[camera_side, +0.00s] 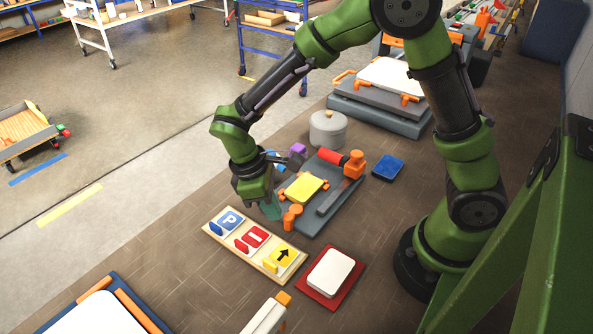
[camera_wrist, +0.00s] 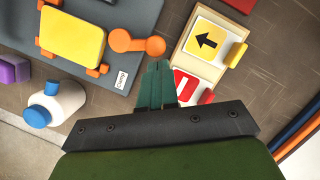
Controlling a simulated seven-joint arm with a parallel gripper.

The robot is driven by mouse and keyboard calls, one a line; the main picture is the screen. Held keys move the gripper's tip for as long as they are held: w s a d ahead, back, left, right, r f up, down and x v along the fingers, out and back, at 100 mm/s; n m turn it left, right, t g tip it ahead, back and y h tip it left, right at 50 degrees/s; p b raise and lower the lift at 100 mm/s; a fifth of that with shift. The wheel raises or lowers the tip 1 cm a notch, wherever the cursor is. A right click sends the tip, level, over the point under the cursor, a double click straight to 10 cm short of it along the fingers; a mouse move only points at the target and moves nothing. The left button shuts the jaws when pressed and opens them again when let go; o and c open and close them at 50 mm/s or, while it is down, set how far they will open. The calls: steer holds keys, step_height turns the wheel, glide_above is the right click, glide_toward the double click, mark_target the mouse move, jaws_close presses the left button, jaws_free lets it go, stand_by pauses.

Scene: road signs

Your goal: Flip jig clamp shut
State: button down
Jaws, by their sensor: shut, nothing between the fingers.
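The jig is a grey base plate (camera_side: 327,203) with a yellow block (camera_side: 304,188) on orange supports. An orange piece with two rounded ends, apparently the clamp (camera_side: 291,215), sits at the near edge of the base. In the wrist view the clamp (camera_wrist: 137,43) lies beside the yellow block (camera_wrist: 72,38), apart from it and not over it. My gripper (camera_side: 272,212) is low, just left of the clamp, above the sign board's far edge. In the wrist view its teal fingertips (camera_wrist: 157,68) are together and empty, close to the clamp's outer end; I cannot tell whether they touch.
A wooden board (camera_side: 255,246) with blue, red and yellow signs lies in front of the jig. A red tray with a white plate (camera_side: 331,272) is to its right. A red cylinder (camera_side: 331,157) and an orange block (camera_side: 354,163) are at the jig's back. A grey pot (camera_side: 327,131) stands behind.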

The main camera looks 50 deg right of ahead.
steer(key=shift+s+n, duration=0.65)
steer(key=shift+n, duration=0.35)
stand_by(0.3)
steer(key=shift+s+d+n+t+h, duration=0.1)
steer(key=shift+s+n+t+h, duration=0.4)
steer(key=shift+n, duration=0.5)
steer(key=n, duration=0.1)
steer(key=s+n, duration=0.1)
steer(key=shift+s+d+n, duration=0.25)
steer(key=shift+d+n, duration=0.05)
steer(key=n, duration=0.1)
steer(key=s+d+n+t, duration=0.1)
steer(key=n, duration=0.1)
steer(key=s+d+n, duration=0.1)
steer(key=n, duration=0.1)
steer(key=shift+s+t, duration=0.1)
steer(key=shift+t, duration=0.3)
steer(key=shift+s+d, duration=0.15)
steer(key=shift+d, duration=0.15)
steer(key=shift+s+d, duration=0.1)
steer(key=shift+d, duration=0.05)
steer(key=shift+n, duration=0.3)
steer(key=a, duration=0.2)
steer(key=a+r, duration=0.1)
steer(key=a, duration=0.1)
steer(key=shift+s+a, duration=0.1)
steer(key=shift+a, duration=0.1)
steer(key=v, duration=1)
